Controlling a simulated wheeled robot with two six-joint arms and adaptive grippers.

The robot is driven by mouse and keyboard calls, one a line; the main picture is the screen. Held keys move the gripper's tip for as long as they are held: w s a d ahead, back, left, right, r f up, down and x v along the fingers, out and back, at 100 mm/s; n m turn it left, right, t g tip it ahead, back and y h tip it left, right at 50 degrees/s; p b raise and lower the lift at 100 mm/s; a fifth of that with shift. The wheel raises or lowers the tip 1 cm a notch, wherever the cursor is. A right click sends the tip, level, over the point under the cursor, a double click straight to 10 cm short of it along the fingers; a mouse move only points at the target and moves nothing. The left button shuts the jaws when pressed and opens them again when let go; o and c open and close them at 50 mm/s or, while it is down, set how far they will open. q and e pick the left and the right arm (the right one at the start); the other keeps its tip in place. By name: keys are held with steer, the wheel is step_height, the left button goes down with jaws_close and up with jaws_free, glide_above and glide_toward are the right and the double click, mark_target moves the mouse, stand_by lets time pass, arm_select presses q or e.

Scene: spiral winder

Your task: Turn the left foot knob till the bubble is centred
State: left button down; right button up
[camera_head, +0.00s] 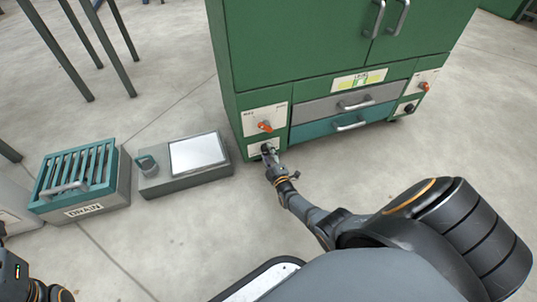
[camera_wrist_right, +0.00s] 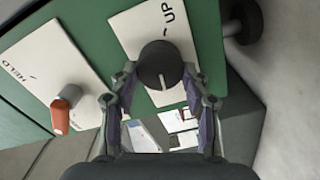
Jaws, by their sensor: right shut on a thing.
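The left foot knob (camera_wrist_right: 160,62) is a round black knob with a pale pointer line, on a white plate marked "UP". In the head view it sits low on the green cabinet's left side, mostly hidden by my right gripper (camera_head: 270,152). In the right wrist view my right gripper (camera_wrist_right: 162,92) has a finger on either side of the knob and is shut on it. The level (camera_head: 358,82) shows as a yellow-green strip on a white label on the cabinet front; its bubble is too small to make out. My left gripper is out of view.
A red-orange lever (camera_head: 265,126) sits just above the knob; another (camera_head: 423,86) is at the right, above a second black knob (camera_head: 409,108). Two drawers (camera_head: 345,112) lie between. A grey box (camera_head: 187,183) and a teal-grated drain box (camera_head: 80,205) stand left on the floor.

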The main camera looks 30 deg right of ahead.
stand_by(0.3)
steer(key=o, duration=1.1)
steer(key=shift+o, duration=0.2)
steer(key=v, duration=1.2)
